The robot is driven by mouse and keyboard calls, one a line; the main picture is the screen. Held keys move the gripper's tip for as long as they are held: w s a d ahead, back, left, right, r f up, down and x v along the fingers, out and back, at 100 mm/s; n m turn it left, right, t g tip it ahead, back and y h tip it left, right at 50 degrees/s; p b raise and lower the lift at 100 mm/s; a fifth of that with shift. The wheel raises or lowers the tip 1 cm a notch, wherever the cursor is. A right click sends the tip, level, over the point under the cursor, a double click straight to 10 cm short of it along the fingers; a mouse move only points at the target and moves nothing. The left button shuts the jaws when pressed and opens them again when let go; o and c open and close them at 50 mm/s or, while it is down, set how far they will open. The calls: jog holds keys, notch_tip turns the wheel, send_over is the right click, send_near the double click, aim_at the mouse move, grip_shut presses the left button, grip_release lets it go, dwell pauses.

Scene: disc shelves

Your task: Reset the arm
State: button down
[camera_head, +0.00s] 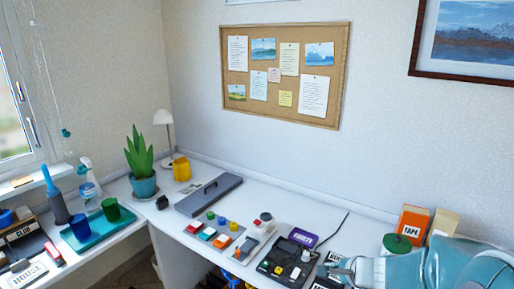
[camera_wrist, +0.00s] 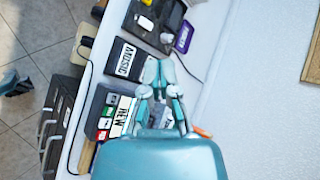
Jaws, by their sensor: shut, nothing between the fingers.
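My gripper (camera_wrist: 158,72) shows in the wrist view with its teal fingers brought together and nothing between them. It is above the white desk (camera_wrist: 192,75), beside a dark box labelled MUSIC (camera_wrist: 124,60) and a dark holder of labelled cases, one reading NEW (camera_wrist: 121,116). I cannot tell how high it is above them. In the head view, my teal arm (camera_head: 440,266) reaches in at the lower right over the desk's right end. It hides part of what stands there.
Orange boxes, one labelled TAPE (camera_head: 410,226), and a green-lidded jar (camera_head: 396,245) stand close to my arm. A black button device (camera_head: 287,262) and a purple box (camera_head: 302,238) lie left of it. A corkboard (camera_head: 285,75) hangs on the wall. The space above the desk's middle is clear.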

jog(key=s+a+r+n+g, duration=0.3)
jog(key=s+a+r+n, duration=0.5)
jog(key=s+n, duration=0.3)
jog(key=s+d+r+n+h, duration=0.1)
jog(key=s+d+n+h, duration=0.1)
jog(key=s, duration=0.3)
jog(key=s+d+r+n+h, duration=0.2)
jog(key=s+n, duration=0.1)
jog(key=s, duration=0.3)
jog(key=shift+s+n+h, duration=0.2)
jog(key=shift+n+h, duration=0.1)
